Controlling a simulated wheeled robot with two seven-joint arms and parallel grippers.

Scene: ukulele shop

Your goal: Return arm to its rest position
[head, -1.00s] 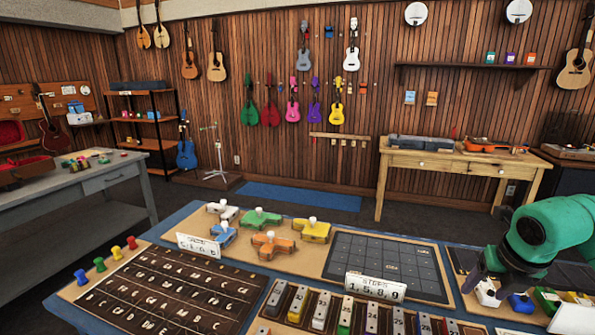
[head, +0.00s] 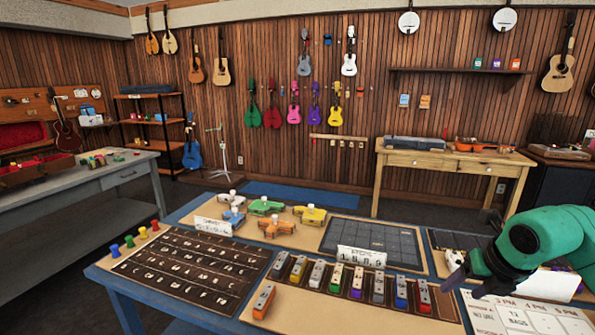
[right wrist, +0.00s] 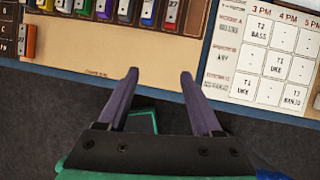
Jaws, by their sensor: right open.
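My right gripper (head: 466,277) is at the right of the head view, on the green arm, over the right part of the blue-edged table. In the right wrist view its two purple fingers (right wrist: 158,75) are spread apart with nothing between them. They hang over the tan front edge of the table, with dark floor below. My left gripper is not in view.
The table holds a lettered board (head: 190,266), a row of coloured bars (head: 357,283), a dark grid pad (head: 372,243), small ukulele-shaped pieces (head: 266,206) and a schedule sheet (right wrist: 272,62). An orange bar (head: 264,301) lies apart near the front edge.

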